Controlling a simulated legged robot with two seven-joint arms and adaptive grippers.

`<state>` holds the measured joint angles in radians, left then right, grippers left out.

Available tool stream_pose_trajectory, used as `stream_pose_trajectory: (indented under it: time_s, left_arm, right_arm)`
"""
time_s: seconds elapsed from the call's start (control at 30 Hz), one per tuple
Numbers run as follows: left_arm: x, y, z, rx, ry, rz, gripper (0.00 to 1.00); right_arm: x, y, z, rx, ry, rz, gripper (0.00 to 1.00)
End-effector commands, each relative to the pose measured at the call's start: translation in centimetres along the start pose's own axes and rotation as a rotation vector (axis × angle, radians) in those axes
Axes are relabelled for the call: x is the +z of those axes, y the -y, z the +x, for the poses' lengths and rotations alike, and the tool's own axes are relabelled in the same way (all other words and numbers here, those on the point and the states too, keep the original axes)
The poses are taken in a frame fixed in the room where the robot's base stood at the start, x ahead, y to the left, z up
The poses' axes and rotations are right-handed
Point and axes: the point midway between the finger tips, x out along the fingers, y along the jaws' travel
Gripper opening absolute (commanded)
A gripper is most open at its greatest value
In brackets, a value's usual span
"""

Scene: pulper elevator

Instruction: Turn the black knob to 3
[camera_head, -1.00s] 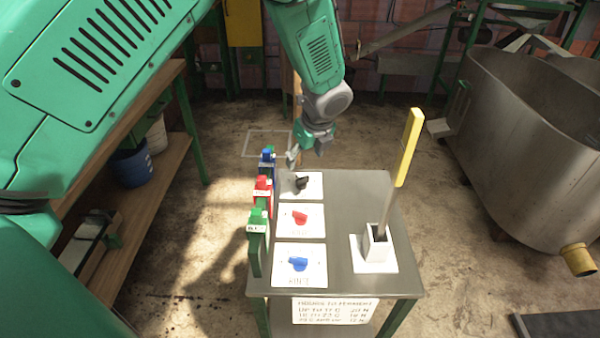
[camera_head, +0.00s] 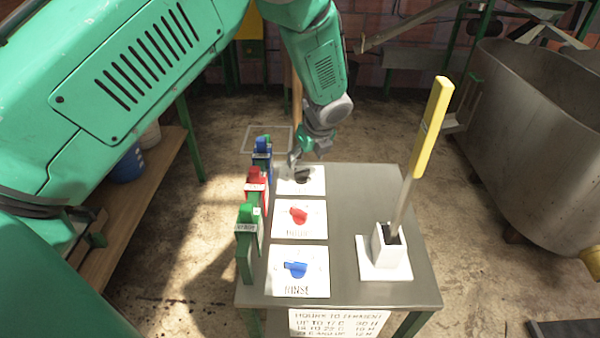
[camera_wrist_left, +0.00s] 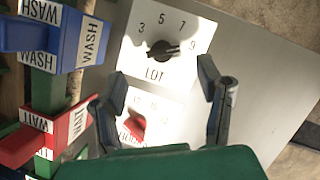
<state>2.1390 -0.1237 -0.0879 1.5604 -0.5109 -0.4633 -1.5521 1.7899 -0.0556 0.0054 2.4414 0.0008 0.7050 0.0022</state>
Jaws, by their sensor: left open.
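The black knob (camera_head: 302,178) sits on a white plate at the far end of the grey table. In the left wrist view the black knob (camera_wrist_left: 161,50) is on a plate marked LOT with 3, 5, 7 and 9. Its bar lies nearly sideways, and its right end points toward the 9. My left gripper (camera_head: 308,160) is just above the knob and partly covers it in the head view. In the left wrist view my left gripper (camera_wrist_left: 162,76) has its fingers wide apart, with nothing between them. I cannot tell that it touches the knob. My right gripper is not in view.
A red knob (camera_head: 298,215) and a blue knob (camera_head: 295,269) sit on nearer plates. Blue, red and green tagged blocks (camera_head: 246,235) line the table's left edge. A yellow-handled paddle (camera_head: 432,130) stands in a white holder (camera_head: 388,262) at right. A metal tank (camera_head: 530,150) stands beyond.

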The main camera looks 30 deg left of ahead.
Motion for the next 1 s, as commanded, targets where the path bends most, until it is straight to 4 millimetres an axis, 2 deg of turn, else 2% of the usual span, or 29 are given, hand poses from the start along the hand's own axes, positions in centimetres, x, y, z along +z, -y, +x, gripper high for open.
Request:
stream_pose_trajectory:
  time_s: [0.03, 0.2, 0.4, 0.53, 0.77, 0.8, 0.93, 1.0]
  left_arm:
    - [-0.2, 0.1, 1.4, 0.001, 0.0, 0.002, 0.6]
    - [0.0, -0.1, 4.8, -0.002, -0.002, 0.001, 0.6]
    - [0.4, -0.3, 7.4, -0.005, -0.007, -0.002, 0.6]
    - [0.4, -0.3, 7.9, -0.005, -0.007, -0.002, 0.6]
    - [0.1, -0.1, 7.5, -0.003, -0.001, 0.0, 0.6]
    - [0.1, -0.1, 7.5, -0.002, 0.0, 0.0, 0.57]
    - [0.0, 0.0, 7.4, -0.002, 0.0, 0.001, 0.11]
    - [0.1, 0.0, 7.5, -0.004, -0.002, 0.0, 0.11]
  right_arm:
    - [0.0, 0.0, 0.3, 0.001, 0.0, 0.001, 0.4]
    - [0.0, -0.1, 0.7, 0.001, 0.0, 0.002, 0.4]
    - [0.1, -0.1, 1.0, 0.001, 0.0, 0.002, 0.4]
    - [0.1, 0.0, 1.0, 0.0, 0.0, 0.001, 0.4]
    - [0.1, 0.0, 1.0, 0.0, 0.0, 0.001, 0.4]
    - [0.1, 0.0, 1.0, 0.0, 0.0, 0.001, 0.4]
    - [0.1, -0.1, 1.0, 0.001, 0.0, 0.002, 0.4]
    - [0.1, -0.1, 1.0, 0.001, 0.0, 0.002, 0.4]
